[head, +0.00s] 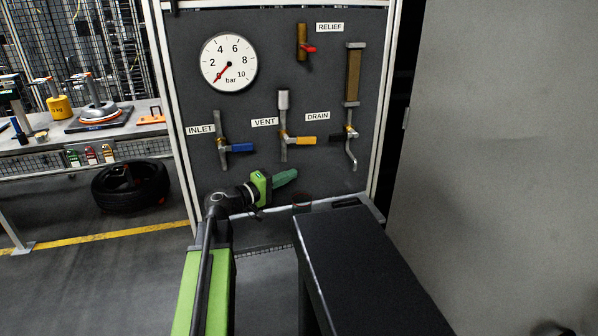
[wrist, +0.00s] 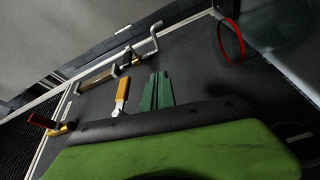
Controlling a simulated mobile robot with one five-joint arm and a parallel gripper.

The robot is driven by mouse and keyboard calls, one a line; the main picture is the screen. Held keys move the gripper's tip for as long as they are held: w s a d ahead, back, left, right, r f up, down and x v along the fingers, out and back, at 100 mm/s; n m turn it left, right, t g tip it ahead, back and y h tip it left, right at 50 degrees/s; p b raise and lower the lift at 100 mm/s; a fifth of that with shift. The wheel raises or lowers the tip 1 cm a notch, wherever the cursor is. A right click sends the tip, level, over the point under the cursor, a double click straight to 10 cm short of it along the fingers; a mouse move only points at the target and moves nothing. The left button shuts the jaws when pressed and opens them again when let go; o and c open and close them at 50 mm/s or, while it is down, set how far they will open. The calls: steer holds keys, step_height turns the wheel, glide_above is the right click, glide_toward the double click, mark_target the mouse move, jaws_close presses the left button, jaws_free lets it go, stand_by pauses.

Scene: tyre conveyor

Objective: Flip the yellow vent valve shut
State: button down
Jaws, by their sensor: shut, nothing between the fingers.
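The yellow vent valve handle (head: 306,141) sticks out level to the right of its vertical pipe, by the VENT label (head: 264,122) on the dark panel. In the wrist view the yellow handle (wrist: 123,89) shows just left of the green fingers. My gripper (head: 293,174) is shut and empty, pointing right, below the yellow handle and apart from it in the head view. Its green fingertips (wrist: 158,78) lie together in the wrist view. My green gripper body hides the lower part of that view.
The blue inlet handle (head: 242,147) is to the left, the black drain handle (head: 338,138) close on the right. The red relief handle (head: 309,49) is above. A gauge (head: 229,62) reads near 0. A red-rimmed clear container (wrist: 232,40) stands near the panel's foot.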

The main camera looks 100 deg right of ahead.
steer(key=w, duration=0.1)
steer(key=w+a+f, duration=0.1)
steer(key=shift+w+a+b, duration=0.15)
steer(key=shift+w+b, duration=0.15)
steer(key=shift+w, duration=0.1)
